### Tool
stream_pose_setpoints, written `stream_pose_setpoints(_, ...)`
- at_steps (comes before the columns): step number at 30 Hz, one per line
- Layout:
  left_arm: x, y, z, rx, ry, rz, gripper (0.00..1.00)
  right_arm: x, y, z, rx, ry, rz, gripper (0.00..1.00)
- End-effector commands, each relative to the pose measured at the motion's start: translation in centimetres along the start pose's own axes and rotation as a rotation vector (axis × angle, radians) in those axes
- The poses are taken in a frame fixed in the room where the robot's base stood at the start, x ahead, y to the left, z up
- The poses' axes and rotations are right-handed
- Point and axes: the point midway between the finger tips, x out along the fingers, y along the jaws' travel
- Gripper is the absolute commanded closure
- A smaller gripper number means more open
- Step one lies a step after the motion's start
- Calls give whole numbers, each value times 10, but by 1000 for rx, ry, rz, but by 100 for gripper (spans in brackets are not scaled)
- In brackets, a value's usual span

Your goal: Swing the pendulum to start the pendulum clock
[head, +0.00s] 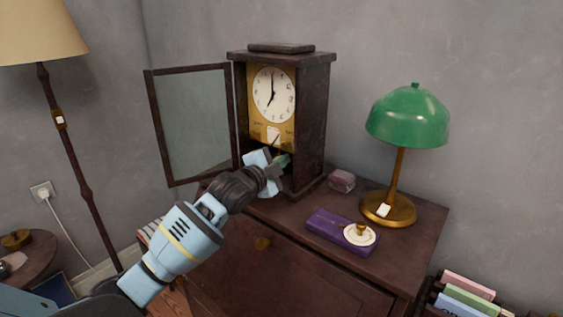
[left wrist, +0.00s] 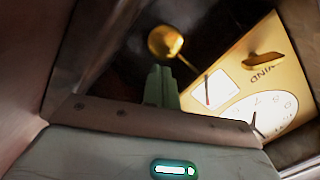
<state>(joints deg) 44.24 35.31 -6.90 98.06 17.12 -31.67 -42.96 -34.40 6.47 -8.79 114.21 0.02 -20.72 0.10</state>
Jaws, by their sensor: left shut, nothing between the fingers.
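The pendulum clock (head: 312,110) is a dark wooden case on the cabinet, with a white dial (head: 273,94) on a gold plate. Its glass door (head: 192,122) stands open to the left. My left gripper (head: 282,161) is at the lower opening of the case, fingers shut and empty. In the left wrist view, the round gold pendulum bob (left wrist: 165,42) hangs inside the case on a thin rod. The shut fingers (left wrist: 161,84) appear close to the bob; I cannot tell if they touch. The gripper hides the bob in the head view. My right gripper is not in view.
On the cabinet top (head: 410,240) are a green lamp (head: 408,118), a purple box (head: 328,228) with a round white and gold piece (head: 358,235), and a small reddish box (head: 341,181). A floor lamp (head: 75,160) stands left. Books (head: 468,296) are at lower right.

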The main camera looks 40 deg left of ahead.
Motion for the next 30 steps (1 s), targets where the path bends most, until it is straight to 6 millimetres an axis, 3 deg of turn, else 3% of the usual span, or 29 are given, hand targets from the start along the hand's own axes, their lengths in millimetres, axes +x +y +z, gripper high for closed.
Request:
stream_pose_setpoints(12,2,-11,25,210,-2,-21,100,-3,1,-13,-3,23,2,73)
stream_pose_setpoints(30,2,-10,27,226,-1,-21,100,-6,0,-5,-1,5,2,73)
